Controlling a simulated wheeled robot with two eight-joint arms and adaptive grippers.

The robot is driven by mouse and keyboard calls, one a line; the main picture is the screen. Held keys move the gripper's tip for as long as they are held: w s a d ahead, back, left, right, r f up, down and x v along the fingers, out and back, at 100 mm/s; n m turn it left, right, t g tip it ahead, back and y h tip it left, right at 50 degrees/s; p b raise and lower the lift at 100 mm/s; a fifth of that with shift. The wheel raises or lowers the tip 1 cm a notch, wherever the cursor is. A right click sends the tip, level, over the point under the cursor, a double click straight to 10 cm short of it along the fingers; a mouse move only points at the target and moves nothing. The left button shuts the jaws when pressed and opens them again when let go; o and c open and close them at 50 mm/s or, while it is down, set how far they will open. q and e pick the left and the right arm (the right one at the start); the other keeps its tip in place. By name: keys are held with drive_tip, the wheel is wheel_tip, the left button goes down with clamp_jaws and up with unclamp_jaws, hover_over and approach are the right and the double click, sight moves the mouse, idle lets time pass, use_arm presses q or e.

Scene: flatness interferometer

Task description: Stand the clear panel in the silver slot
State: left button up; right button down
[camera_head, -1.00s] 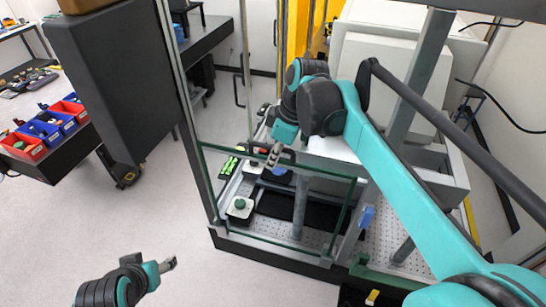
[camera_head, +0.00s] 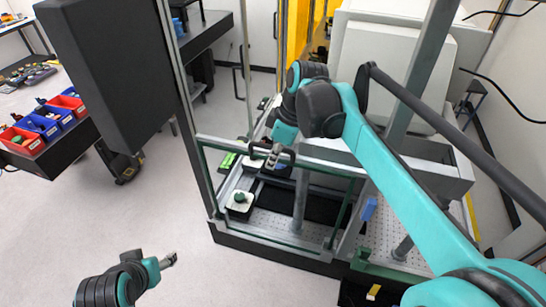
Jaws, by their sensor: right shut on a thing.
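The clear panel (camera_head: 330,169) is a see-through sheet with green edges. It stands roughly upright across the front opening of the metal-framed machine. My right gripper (camera_head: 272,156) is shut on its top edge, left of the middle. The panel's lower edge is close to the silver rail (camera_head: 275,236) along the front of the machine's base. I cannot tell whether that edge sits in the slot or is above or in front of it. My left gripper (camera_head: 169,260) is at lower left over the floor, away from the panel; its jaws are too small to read.
A metal post (camera_head: 187,115) stands at the opening's left side. Behind the panel is a perforated plate with a white block with a green knob (camera_head: 239,201). A blue part (camera_head: 369,208) is to the right. A dark cabinet (camera_head: 105,80) and colored bins stand left. Floor at lower left is clear.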

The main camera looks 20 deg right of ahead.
drive_tip(key=shift+f, duration=0.35)
drive_tip(key=c, duration=2.1)
unclamp_jaws()
drive_tip(key=shift+f, duration=0.1)
drive_tip(key=o, duration=0.5)
drive_tip(key=shift+o, duration=0.2)
drive_tip(key=v, duration=1.2)
drive_tip(key=shift+s, duration=0.1)
drive_tip(key=shift+s, duration=0.1)
